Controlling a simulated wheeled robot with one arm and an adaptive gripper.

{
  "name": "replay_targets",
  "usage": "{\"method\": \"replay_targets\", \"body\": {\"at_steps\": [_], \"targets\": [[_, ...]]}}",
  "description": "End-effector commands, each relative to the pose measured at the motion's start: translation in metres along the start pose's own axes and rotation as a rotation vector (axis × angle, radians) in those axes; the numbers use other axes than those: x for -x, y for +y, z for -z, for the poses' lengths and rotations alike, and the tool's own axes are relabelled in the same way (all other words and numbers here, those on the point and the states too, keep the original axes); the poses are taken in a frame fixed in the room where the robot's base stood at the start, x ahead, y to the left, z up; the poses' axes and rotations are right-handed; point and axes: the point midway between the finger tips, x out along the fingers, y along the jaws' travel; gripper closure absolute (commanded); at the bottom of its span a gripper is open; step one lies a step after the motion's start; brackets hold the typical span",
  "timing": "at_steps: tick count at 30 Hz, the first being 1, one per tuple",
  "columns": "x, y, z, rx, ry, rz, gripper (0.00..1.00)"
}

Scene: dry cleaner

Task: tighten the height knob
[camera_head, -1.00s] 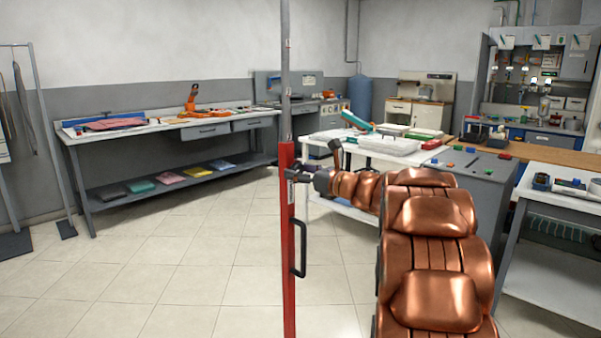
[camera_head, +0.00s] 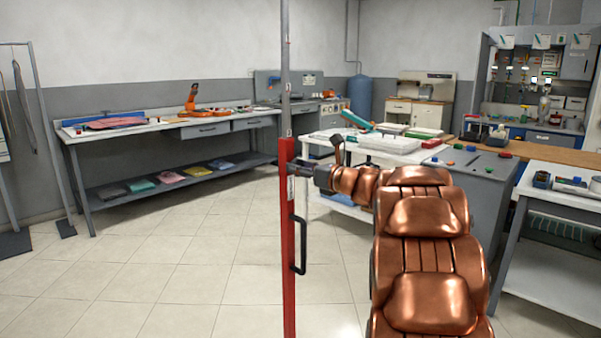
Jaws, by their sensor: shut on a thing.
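An upright stand (camera_head: 287,240) has a red lower tube with a black side handle (camera_head: 299,245) and a thin grey pole (camera_head: 285,80) rising out of it. My copper-coloured arm reaches in from the lower right. My gripper (camera_head: 303,171) is at the right side of the red tube, near its top, and points left at it. It is shut on the height knob, which is small, dark and mostly hidden by the fingers. The knob's exact angle and how tight it sits cannot be seen.
A long workbench (camera_head: 170,134) stands along the left wall. A white table (camera_head: 335,143) with trays and a grey cabinet (camera_head: 470,195) stand behind and right of my arm. A white-topped table (camera_head: 540,193) is at far right. The tiled floor (camera_head: 190,270) left of the stand is clear.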

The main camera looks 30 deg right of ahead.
Motion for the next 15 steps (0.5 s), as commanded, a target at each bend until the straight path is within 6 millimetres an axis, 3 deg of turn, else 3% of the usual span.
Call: {"method": "replay_targets", "body": {"at_steps": [15], "targets": [[0.0001, 0.0013, -0.0024, -0.413, 0.002, 0.000, 0.92]]}}
